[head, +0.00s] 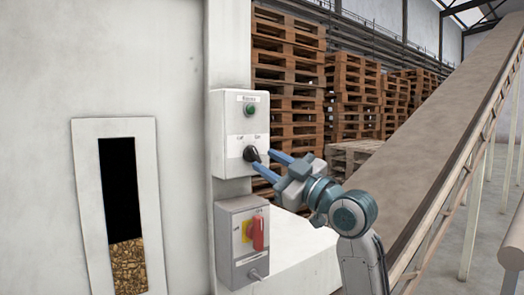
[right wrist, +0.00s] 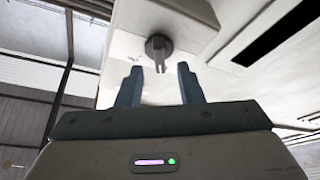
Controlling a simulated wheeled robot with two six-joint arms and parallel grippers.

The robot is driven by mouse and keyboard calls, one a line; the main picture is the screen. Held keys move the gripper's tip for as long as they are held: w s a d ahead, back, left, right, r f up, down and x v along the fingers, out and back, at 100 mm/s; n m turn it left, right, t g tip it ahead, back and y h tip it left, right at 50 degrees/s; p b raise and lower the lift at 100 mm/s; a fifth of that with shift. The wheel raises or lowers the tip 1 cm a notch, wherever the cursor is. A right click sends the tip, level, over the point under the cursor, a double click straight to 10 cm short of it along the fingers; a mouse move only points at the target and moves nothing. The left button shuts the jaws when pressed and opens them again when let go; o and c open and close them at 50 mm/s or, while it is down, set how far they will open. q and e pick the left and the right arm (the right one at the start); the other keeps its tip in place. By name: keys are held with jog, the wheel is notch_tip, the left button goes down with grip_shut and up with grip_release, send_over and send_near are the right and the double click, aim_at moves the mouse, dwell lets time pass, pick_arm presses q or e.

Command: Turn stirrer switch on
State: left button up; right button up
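The stirrer switch appears as a black rotary knob (head: 251,154) on the upper white control box (head: 226,112), below a green button (head: 250,109). Small labels stand above the knob, too small to read surely. In the right wrist view the knob (right wrist: 159,47) lies just beyond and between the fingertips. My right gripper (head: 262,163) is open with its blue fingers at the front of the knob. In the right wrist view the two fingers (right wrist: 158,84) stand apart with nothing between them. My left gripper is not in view.
A grey box (head: 228,246) with a red rotary handle (head: 257,233) on a yellow plate sits just below. A window (head: 128,255) with pellets behind it is at left. Stacked pallets (head: 288,60) and a sloping conveyor (head: 440,130) stand behind and right.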

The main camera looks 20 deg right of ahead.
aim_at(253, 155)
jog(key=shift+p+x, duration=0.35)
jog(key=shift+x, duration=1.05)
jog(key=shift+c, duration=0.4)
grip_shut()
